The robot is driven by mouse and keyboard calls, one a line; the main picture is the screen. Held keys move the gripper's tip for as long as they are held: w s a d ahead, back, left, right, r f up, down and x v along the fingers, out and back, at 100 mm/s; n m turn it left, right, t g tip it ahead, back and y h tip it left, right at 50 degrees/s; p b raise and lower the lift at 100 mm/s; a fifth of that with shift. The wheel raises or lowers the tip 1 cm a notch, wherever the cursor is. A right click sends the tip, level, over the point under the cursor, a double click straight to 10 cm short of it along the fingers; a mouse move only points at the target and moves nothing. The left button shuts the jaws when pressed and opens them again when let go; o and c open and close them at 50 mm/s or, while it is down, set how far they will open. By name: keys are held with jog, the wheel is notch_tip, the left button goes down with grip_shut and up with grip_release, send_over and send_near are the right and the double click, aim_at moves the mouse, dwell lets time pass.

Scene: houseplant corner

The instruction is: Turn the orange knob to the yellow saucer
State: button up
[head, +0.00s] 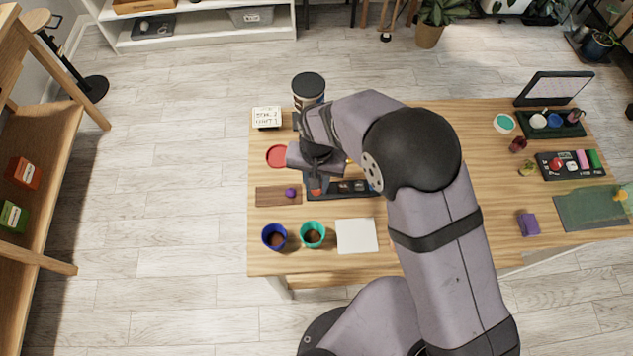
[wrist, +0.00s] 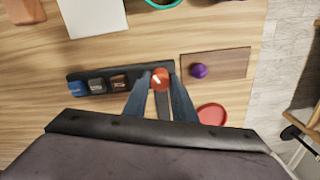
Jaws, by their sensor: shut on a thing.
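The orange knob (wrist: 160,78) is at the right end of a dark panel (wrist: 103,76) in the wrist view. In the head view the knob (head: 316,191) shows at the panel's left end, partly under my gripper. My gripper (wrist: 161,73) points down with a finger on each side of the knob, shut on it. A pale mark shows on the knob top; its exact direction is hard to tell. A red saucer (head: 277,156) lies behind and left of the panel. A small yellow patch (head: 348,160) shows beside my arm; I cannot tell if it is the yellow saucer.
Other knobs, one blue (wrist: 76,88), share the panel. A purple ball (head: 290,193) sits on a brown board (head: 268,196) beside it. A blue pot (head: 274,236), a teal pot (head: 312,234) and a white square (head: 357,236) stand in front. A dark-lidded jar (head: 308,86) stands behind.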

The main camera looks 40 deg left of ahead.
jog(key=shift+a+r+n+b, duration=0.1)
jog(key=shift+n+b, duration=0.2)
jog(key=shift+n, duration=1.7)
jog(key=o, duration=1)
jog(key=shift+o, duration=0.2)
jog(key=shift+r+b, duration=1)
jog(key=shift+r, duration=2.65)
jog(key=shift+w, duration=0.15)
